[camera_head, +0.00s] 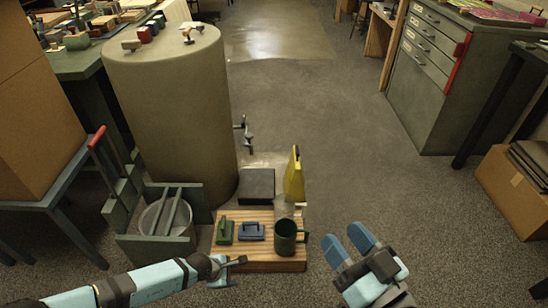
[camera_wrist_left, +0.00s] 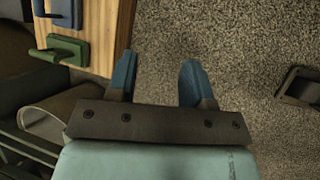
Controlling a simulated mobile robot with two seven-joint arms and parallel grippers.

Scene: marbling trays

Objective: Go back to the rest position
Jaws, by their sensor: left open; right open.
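My left gripper (camera_head: 240,272) reaches in from the left, in front of the near edge of a low wooden platform (camera_head: 272,266). In the left wrist view its two blue fingers (camera_wrist_left: 157,70) are apart, with only carpet between them. My right gripper (camera_head: 347,241) is at the lower right, right of the platform, its blue fingers apart and nothing seen between them. On the platform stand a green handled block (camera_head: 224,231), a blue handled block (camera_head: 251,231) and a dark green mug (camera_head: 286,237). Both blocks also show at the top left of the left wrist view.
A large drum (camera_head: 170,110) stands behind a crate (camera_head: 125,245) holding a bucket (camera_head: 152,218). A yellow upright object (camera_head: 294,176) and a dark box (camera_head: 257,186) are behind the platform. A drawer cabinet (camera_head: 425,110) and cardboard box (camera_head: 508,185) stand right. Carpet between is clear.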

